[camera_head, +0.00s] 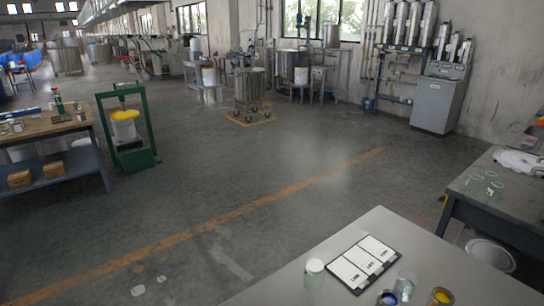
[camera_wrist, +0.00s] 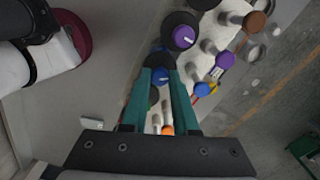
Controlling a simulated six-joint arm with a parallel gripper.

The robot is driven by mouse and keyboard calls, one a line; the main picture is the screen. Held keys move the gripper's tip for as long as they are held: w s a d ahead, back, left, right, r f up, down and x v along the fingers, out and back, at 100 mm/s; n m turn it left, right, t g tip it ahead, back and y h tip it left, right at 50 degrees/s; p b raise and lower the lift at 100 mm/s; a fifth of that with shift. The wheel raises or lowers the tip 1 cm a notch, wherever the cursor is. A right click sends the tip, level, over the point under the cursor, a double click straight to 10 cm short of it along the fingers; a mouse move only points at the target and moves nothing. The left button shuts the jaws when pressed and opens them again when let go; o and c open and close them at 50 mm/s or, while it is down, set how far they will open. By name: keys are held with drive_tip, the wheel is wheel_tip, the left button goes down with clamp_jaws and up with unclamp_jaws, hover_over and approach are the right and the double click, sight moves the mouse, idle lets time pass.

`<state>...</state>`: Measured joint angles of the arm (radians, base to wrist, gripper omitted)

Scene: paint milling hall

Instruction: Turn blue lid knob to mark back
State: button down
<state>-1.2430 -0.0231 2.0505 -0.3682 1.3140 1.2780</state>
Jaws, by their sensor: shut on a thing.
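In the wrist view, a round blue knob (camera_wrist: 161,76) sits between the tips of my gripper's two teal fingers (camera_wrist: 161,70). The fingers are shut on it from both sides. A small pale line shows on the knob's face, but its exact direction is hard to read. A black rounded part lies just beyond the fingertips. The fingers hide the knob's sides, and I cannot make out a mark on the part around it. My gripper is not in the head view, and I cannot pick out this knob there.
A purple knob (camera_wrist: 183,37) on a dark disc is close beyond the fingertips. Another blue knob (camera_wrist: 201,90), a second purple knob (camera_wrist: 225,60), a brown one (camera_wrist: 255,21) and an orange one (camera_wrist: 167,130) crowd nearby. In the head view, a white-lidded jar (camera_head: 314,275) stands on the near table.

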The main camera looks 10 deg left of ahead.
drive_tip(key=n, duration=1.4)
drive_tip(key=shift+n, duration=0.3)
drive_tip(key=n, duration=0.3)
drive_tip(key=shift+n, duration=0.3)
drive_tip(key=n, duration=0.3)
drive_tip(key=shift+n, duration=0.3)
drive_tip(key=n, duration=0.6)
drive_tip(key=shift+n, duration=0.4)
drive_tip(key=c, duration=0.7)
unclamp_jaws()
